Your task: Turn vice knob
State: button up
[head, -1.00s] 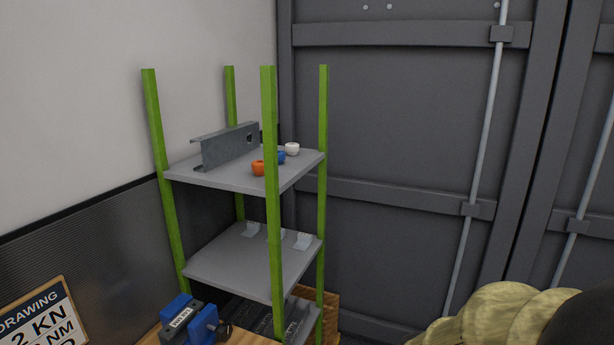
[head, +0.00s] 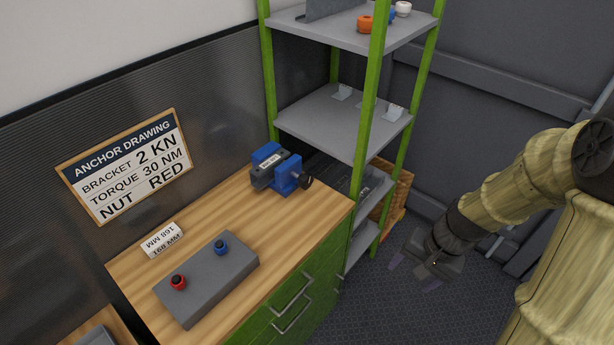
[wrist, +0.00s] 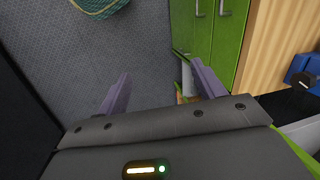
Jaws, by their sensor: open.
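The blue vice (head: 275,169) sits on the far right corner of the wooden bench top, with a small white label on it. Its dark round knob (head: 305,181) faces right, toward the shelf side. In the wrist view the blue vice (wrist: 311,66) and its dark knob (wrist: 301,81) show at the right edge. My gripper (head: 414,264) hangs low over the floor, right of the bench and apart from the vice. Its two purple fingers (wrist: 158,90) are spread, with nothing between them.
A green-posted shelf (head: 340,118) stands just behind the vice. The wooden bench (head: 215,210) has green drawers with handles and holds a grey block (head: 205,282) with red and blue knobs. A wicker crate (head: 393,190) stands by the shelf. Floor (head: 375,310) below my gripper is clear.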

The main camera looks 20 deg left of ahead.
jog(key=w+a+f+m+g+y, duration=0.2)
jog(key=w+a+f+m+y, duration=0.15)
jog(key=a, duration=0.35)
jog(key=m+t+y+p, duration=0.3)
jog(key=m+t+y, duration=0.7)
jog(key=m, duration=0.6)
send_near(309, 182)
jog(key=w+v, duration=0.1)
jog(key=v, duration=0.5)
jog(key=shift+d+f+g, duration=0.25)
jog(key=shift+g, duration=0.05)
jog(key=shift+a+y, duration=0.1)
jog(key=shift+y, duration=0.15)
jog(key=p+x, duration=0.3)
jog(key=x, duration=1.4)
jog(key=shift+a+p, duration=0.1)
jog(key=shift+p, duration=0.2)
